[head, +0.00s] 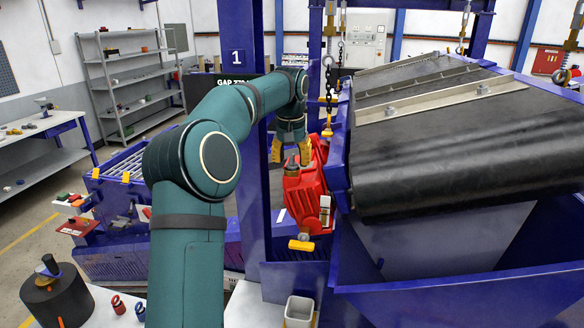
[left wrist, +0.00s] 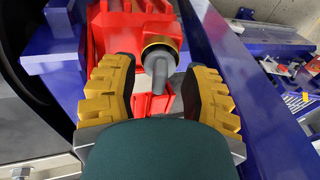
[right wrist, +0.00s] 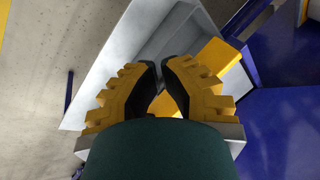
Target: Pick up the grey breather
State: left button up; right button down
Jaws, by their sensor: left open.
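The grey breather (left wrist: 160,68) stands on the red gearbox housing (left wrist: 110,30) with a brass-coloured ring around its base. In the head view it shows at the red unit (head: 308,190), small and partly blocked by my gripper. My left gripper (left wrist: 160,88) is open, with one yellow finger on each side of the breather and visible gaps to it. In the head view the left gripper (head: 291,152) hangs over the red unit. My right gripper (right wrist: 159,80) has its fingertips close together with nothing seen between them. It is outside the head view.
Blue frame posts (head: 241,120) and a large black belt conveyor (head: 470,150) flank the red unit closely. A grey bin (head: 299,308) stands at the front. Chains (head: 329,85) hang just behind my left gripper.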

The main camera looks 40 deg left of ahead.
pick_arm(q)
jog(key=shift+c, duration=0.3)
grip_shut()
